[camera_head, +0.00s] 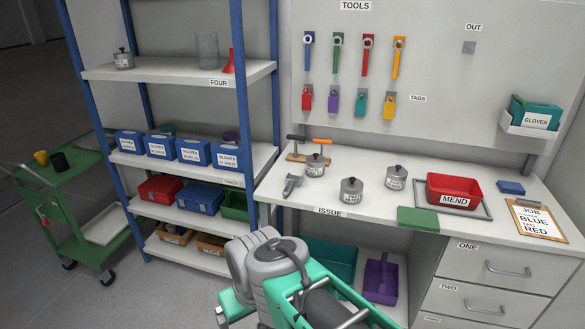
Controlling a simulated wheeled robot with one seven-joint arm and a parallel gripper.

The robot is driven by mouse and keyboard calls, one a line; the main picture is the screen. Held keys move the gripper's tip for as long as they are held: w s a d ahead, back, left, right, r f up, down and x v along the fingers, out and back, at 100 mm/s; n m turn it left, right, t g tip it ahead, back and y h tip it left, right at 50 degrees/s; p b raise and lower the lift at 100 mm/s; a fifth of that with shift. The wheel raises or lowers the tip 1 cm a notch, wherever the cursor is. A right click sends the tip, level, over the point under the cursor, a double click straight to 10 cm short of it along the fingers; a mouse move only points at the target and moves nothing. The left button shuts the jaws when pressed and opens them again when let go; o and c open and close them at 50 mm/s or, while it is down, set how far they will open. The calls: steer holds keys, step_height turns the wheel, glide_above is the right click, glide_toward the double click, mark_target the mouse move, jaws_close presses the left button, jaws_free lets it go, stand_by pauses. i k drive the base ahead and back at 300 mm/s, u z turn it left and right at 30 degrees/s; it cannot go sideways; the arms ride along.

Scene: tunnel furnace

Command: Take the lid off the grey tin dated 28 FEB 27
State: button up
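Three small grey lidded tins stand upright on the bench. The left tin (315,166) is near the wooden block, the middle tin (351,191) is closest to the front edge, and the right tin (396,178) is beside the red MEND bin. A fourth grey tin (123,60) stands on the top shelf at left. Each has a lid with a dark knob on top. The tins' labels are too small to read, so I cannot tell which is dated 28 FEB 27. My arm shows at the bottom centre, apart from the tins; my gripper is not in view.
The bench (290,207) also holds a red MEND bin (452,187), a green pad (422,218), a grey scoop-like tool (291,185), a clipboard (537,222) and a blue block (510,187). Blue-posted shelves and a green trolley (68,188) are at left.

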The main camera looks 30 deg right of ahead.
mark_target(352, 184)
steer(key=z, duration=2.25)
steer(key=i, duration=0.75)
steer(key=u, duration=3.3)
